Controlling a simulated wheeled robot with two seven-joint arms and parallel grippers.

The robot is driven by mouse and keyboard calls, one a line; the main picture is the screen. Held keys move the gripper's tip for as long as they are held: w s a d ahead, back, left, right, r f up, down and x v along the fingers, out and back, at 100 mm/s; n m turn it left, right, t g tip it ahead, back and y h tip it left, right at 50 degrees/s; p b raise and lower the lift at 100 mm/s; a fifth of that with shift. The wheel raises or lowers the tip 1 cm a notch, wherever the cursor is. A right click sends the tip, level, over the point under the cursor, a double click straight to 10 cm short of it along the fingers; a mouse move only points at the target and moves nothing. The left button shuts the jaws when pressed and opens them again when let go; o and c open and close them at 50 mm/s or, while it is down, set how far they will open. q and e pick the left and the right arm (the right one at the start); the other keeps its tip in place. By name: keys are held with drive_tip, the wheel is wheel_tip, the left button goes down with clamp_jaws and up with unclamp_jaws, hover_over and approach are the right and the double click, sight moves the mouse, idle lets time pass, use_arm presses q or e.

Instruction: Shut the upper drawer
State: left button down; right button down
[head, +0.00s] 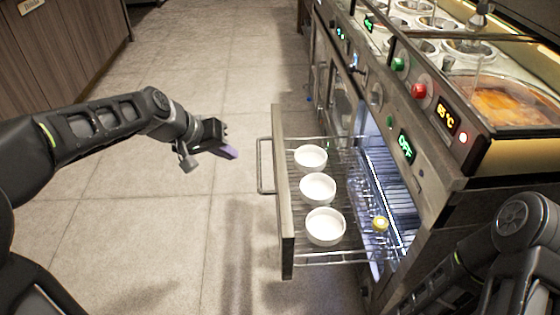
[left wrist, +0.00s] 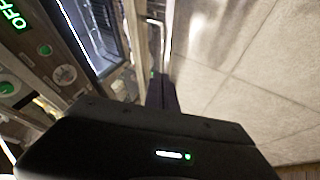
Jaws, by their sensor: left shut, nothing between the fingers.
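The drawer (head: 284,215) stands pulled out to the left from the steel counter, its wire rack showing. Its flat front panel carries a bar handle (head: 262,166) on the outer side. Three white bowls (head: 318,187) stand in a row on the rack. My left gripper (head: 230,153) is shut and empty, left of the handle and apart from it. In the left wrist view its dark fingers (left wrist: 161,92) point toward a pale bar and panel edge, probably the drawer's handle side. My right arm shows at the lower right; its gripper is out of view. Whether another drawer lies below is hidden.
The counter (head: 460,165) runs along the right, with lit displays, buttons and food wells on top. The tiled floor (head: 150,235) left of the drawer is clear. Wooden cabinets (head: 60,50) stand far left.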

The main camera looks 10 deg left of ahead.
use_arm(q)
drive_tip(key=shift+s+d+f, duration=0.15)
drive_tip(key=shift+s+f, duration=0.1)
drive_tip(key=shift+s, duration=0.35)
drive_tip(key=b, duration=0.3)
approach(260, 175)
drive_tip(key=x, duration=0.6)
drive_tip(key=shift+w, duration=0.2)
drive_tip(key=d, duration=0.3)
drive_tip(key=shift+w+d+r+b, duration=0.15)
drive_tip(key=shift+w+r+b, duration=0.1)
drive_tip(key=shift+w+b, duration=0.15)
